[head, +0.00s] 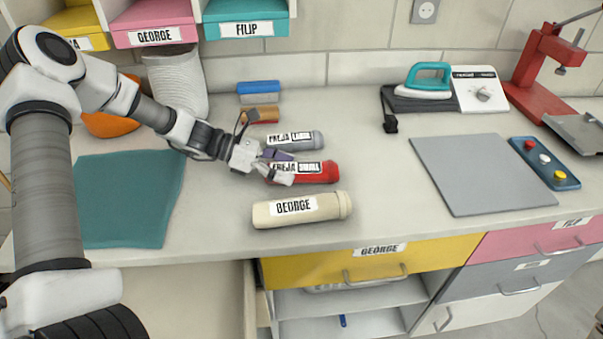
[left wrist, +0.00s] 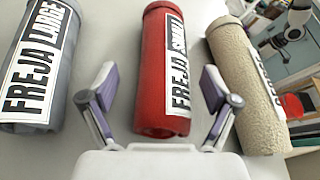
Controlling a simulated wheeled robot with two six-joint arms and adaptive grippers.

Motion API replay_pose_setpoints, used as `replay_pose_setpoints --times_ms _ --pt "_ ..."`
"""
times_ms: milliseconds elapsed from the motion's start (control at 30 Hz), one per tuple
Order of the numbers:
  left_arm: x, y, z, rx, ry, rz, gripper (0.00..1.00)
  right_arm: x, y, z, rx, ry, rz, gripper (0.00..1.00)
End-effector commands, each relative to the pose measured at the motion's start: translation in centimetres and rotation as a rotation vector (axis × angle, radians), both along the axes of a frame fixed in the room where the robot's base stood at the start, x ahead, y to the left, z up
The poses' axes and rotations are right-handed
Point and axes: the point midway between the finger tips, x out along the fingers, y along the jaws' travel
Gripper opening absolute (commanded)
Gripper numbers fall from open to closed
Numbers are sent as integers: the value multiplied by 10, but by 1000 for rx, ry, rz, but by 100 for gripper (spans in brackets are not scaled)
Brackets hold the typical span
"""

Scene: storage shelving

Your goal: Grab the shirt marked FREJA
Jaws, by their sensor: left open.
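A rolled red shirt labelled FREJA SMALL (head: 318,172) lies on the counter between two other rolls. In the left wrist view the red roll (left wrist: 164,75) lies between the spread fingers. A rolled grey shirt labelled FREJA LARGE (head: 302,140) lies behind it; it also shows at the left of the left wrist view (left wrist: 40,65). A rolled beige shirt labelled GEORGE (head: 300,210) lies in front. My left gripper (head: 277,168) is open at the left end of the red roll, with its fingers (left wrist: 158,90) on either side. I cannot tell whether they touch it. My right gripper is not in view.
A teal cloth (head: 130,200) lies on the left of the counter. Blue and orange blocks (head: 259,90) stand behind the rolls. A grey mat (head: 480,172), an iron (head: 425,82) and a red press (head: 540,75) are to the right. Drawers (head: 370,262) are below the counter edge.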

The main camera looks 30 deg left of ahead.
Motion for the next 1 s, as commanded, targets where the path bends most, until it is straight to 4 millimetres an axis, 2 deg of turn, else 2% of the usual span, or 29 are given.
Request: replay_pose_setpoints --times_ms 33,233,500,600,667,900,1000 --pt "0 0 0 0 0 0 88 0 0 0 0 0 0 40" --pt "0 0 1 0 0 0 17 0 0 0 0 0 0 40" --pt "0 0 1 0 -1 0 17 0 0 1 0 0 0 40" --pt "0 1 7 1 -3 -1 17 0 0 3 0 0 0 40" --pt "1 0 17 1 -4 0 17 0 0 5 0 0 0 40" --pt "1 0 76 0 -7 -1 17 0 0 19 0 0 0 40" --pt "0 0 93 0 -5 0 17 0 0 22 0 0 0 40"
